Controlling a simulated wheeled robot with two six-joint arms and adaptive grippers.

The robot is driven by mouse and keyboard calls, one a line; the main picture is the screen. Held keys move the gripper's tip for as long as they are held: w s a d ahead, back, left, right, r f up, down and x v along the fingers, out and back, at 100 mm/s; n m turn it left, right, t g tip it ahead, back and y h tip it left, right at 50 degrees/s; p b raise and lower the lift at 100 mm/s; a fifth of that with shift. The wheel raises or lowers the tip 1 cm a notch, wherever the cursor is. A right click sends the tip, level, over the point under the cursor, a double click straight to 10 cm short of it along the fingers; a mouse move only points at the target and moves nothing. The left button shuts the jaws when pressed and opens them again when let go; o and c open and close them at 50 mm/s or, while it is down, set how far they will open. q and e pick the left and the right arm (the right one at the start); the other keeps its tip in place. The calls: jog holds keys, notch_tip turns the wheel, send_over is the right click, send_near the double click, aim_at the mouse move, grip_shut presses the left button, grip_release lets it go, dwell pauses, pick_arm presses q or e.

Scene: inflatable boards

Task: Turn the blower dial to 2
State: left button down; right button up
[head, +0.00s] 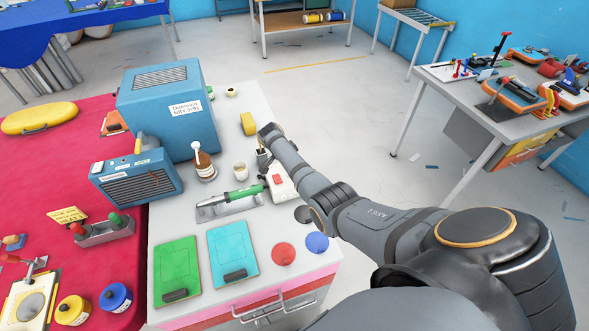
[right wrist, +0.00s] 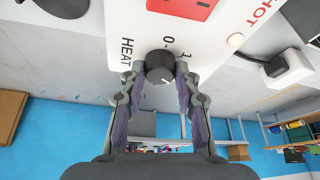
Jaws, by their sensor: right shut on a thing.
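A white box (head: 283,186) with a red switch stands on the grey worktop in the head view. It also shows from close up in the right wrist view (right wrist: 205,38), with a red switch (right wrist: 185,7) and the printed words HEAT and HOT. Its dark round dial (right wrist: 160,67) has a white pointer mark and the figures 0 and 1 beside it. My right gripper (right wrist: 166,76) is shut on the dial, one finger at each side. My left gripper is not in view.
Green (head: 178,268) and light blue (head: 233,252) boards lie in front. A large blue machine (head: 160,105) is behind. Open floor lies to the right.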

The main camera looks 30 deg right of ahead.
jog(key=o, duration=1.1)
jog(key=shift+o, duration=0.2)
jog(key=v, duration=1.2)
jog(key=shift+s, duration=0.15)
